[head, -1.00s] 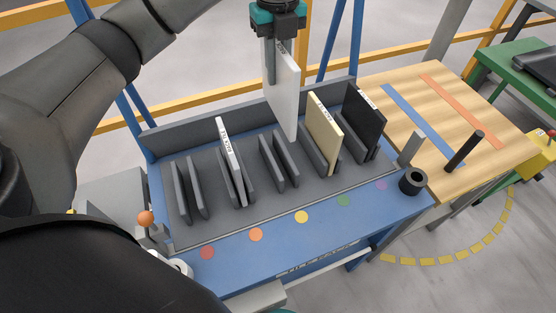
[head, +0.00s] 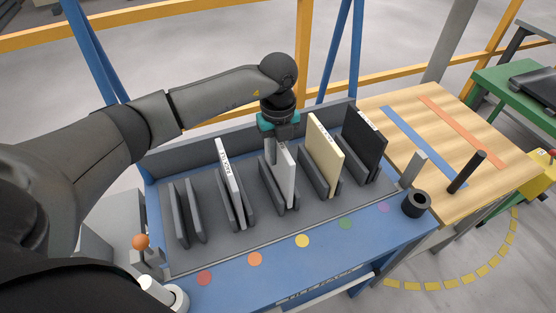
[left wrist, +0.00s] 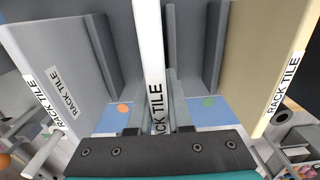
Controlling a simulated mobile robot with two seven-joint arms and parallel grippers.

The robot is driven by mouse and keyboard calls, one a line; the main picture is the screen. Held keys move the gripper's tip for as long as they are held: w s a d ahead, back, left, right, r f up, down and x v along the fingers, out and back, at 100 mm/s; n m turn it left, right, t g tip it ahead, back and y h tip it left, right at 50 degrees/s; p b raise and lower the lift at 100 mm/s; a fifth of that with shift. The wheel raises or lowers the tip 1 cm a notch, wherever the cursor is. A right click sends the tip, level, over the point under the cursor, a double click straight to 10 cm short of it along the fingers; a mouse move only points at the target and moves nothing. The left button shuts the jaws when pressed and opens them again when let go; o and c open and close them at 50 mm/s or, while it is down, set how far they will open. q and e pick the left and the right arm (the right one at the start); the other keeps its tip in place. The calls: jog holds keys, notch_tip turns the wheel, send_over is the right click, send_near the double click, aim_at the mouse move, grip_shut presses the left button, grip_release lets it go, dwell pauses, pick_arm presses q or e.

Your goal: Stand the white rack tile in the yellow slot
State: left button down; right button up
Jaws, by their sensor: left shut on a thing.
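The white rack tile (head: 287,172) stands upright between the two dark walls of the third slot (head: 270,187), the one in line with the yellow dot (head: 302,241). My left gripper (head: 276,155) is above the slot, shut on the tile's upper part. In the left wrist view the white tile (left wrist: 150,50) runs edge-on between the fingers (left wrist: 155,120). Whether its lower edge rests on the slot floor is hidden. My right gripper is not in view.
A pale tile (head: 229,170) stands in the slot to the left, and a cream tile (head: 324,155) and a black tile (head: 362,143) to the right. The far-left slot (head: 186,214) is empty. A black cup (head: 415,204) sits at the rack's right front corner.

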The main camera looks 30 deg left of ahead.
pick_arm(q)
jog(key=shift+f, duration=1.15)
jog(key=shift+f, duration=0.2)
jog(key=c, duration=0.8)
grip_release()
jog(key=shift+c, duration=0.2)
notch_tip(320, 180, up, 12)
jog(key=shift+r+p, duration=0.15)
jog(key=shift+p, duration=0.3)
